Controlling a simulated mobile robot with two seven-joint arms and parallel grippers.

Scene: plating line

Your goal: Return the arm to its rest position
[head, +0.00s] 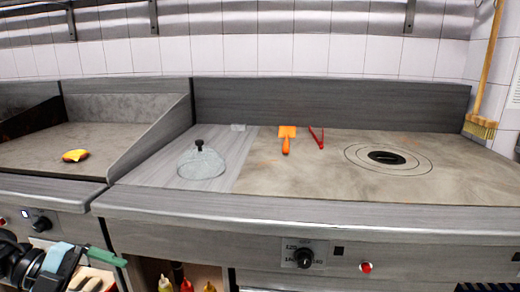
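Part of my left arm, with its dark joints and a pale wrist, shows at the bottom left of the head view. My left gripper (88,264) is at its end, low in front of the counter's front panel. A green bar-like part points right from it. The fingertips are not clear enough to tell open from shut, or whether anything is held.
On the counter (265,205) are a clear dome with a black knob (203,161), an orange spatula (287,138), red tongs (317,138) and a round burner (387,158). A yellow item (75,155) lies on the left griddle. Bottles (186,284) stand below. A broom (485,100) leans right.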

